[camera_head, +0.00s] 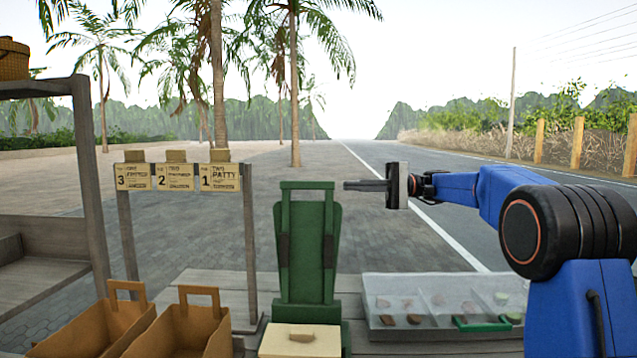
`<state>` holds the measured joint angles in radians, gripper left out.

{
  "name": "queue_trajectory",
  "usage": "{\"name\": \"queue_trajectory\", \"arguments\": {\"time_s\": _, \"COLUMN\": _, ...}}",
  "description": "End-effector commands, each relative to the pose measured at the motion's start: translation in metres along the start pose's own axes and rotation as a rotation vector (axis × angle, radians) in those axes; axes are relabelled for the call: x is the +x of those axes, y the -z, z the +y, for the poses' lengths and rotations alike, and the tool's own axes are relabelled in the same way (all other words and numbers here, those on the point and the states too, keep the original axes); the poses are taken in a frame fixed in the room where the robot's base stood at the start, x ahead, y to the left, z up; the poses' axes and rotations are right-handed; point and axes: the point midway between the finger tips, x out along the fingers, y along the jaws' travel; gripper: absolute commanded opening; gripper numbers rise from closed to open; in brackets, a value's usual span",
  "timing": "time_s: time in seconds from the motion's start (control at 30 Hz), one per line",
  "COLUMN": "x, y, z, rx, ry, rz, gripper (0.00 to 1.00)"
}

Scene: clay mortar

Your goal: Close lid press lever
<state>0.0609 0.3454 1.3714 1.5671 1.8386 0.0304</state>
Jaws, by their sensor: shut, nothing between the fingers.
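A green press-like device (307,252) stands upright on the wooden table in the middle. It has a tall back panel and a U-shaped green bar at its top, which looks like the lever (307,187). A pale box or lid with a small knob (300,340) sits in front of it at the bottom edge, partly cut off. My gripper (347,186) is shut and empty. It points left, at about the height of the bar's top and just right of it. The gap in depth between them cannot be told.
A clear-lidded tray (366,318) with several food pieces and a green-handled item lies right of the device. A wooden shelf (88,180) is at far left.

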Motion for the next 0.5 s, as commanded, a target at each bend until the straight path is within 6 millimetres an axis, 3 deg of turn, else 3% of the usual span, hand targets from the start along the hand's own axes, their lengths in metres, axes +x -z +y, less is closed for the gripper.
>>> {"name": "queue_trajectory", "arguments": {"time_s": 0.27, "x": 0.015, "y": 0.001, "z": -0.002, "rx": -0.003, "ry": 0.007, "rz": -0.006, "gripper": 0.0}}
{"name": "queue_trajectory", "arguments": {"time_s": 0.5, "x": 0.056, "y": 0.0, "z": -0.002, "rx": -0.004, "ry": 0.007, "rz": -0.007, "gripper": 0.0}}
